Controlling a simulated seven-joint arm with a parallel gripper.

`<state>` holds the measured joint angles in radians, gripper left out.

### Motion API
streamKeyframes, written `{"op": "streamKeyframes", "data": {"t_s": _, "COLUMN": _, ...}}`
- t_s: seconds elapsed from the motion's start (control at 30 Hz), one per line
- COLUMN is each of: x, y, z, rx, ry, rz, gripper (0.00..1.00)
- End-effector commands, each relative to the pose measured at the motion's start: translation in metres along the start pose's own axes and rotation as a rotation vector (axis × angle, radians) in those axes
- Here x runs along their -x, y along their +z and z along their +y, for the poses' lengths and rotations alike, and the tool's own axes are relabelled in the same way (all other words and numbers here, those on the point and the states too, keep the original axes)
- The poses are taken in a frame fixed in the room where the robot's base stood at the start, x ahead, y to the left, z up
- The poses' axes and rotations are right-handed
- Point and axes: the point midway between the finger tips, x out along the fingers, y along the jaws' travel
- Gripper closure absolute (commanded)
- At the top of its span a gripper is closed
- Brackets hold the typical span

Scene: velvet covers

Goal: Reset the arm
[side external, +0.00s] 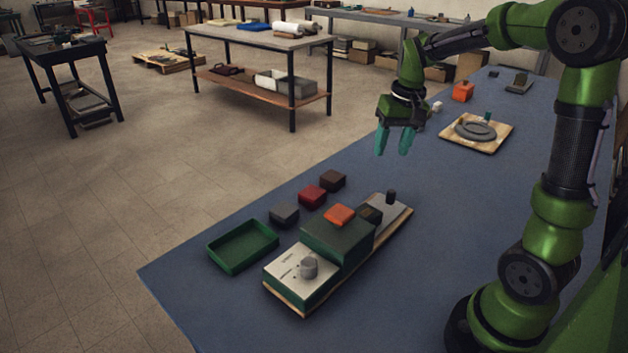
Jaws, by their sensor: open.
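My gripper (394,140) hangs above the blue-covered table with its teal fingers pointing down. The fingers are apart with nothing between them. It is well above the table, behind the green-and-grey device (338,245) in the picture and left of the wooden board with a grey ring (502,136). The device carries an orange block (340,215) on its raised green part and a grey knob (309,267) on its light front panel.
A green tray (243,247), empty, lies left of the device. A grey block (284,215), a red block (312,196) and a dark brown block (332,180) lie in a row behind it. An orange object (462,92) stands farther back.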

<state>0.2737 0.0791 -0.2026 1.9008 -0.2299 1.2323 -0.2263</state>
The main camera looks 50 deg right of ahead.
Motion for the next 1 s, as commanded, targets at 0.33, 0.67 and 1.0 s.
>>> {"op": "streamKeyframes", "data": {"t_s": 0.33, "x": 0.037, "y": 0.127, "z": -0.076, "rx": 0.131, "ry": -0.25, "rz": 0.229, "gripper": 0.49}}
{"op": "streamKeyframes", "data": {"t_s": 0.67, "x": 0.054, "y": 0.187, "z": -0.091, "rx": 0.261, "ry": -0.364, "rz": 0.346, "gripper": 0.49}}
{"op": "streamKeyframes", "data": {"t_s": 1.0, "x": 0.058, "y": 0.188, "z": -0.093, "rx": 0.272, "ry": -0.372, "rz": 0.354, "gripper": 0.49}}
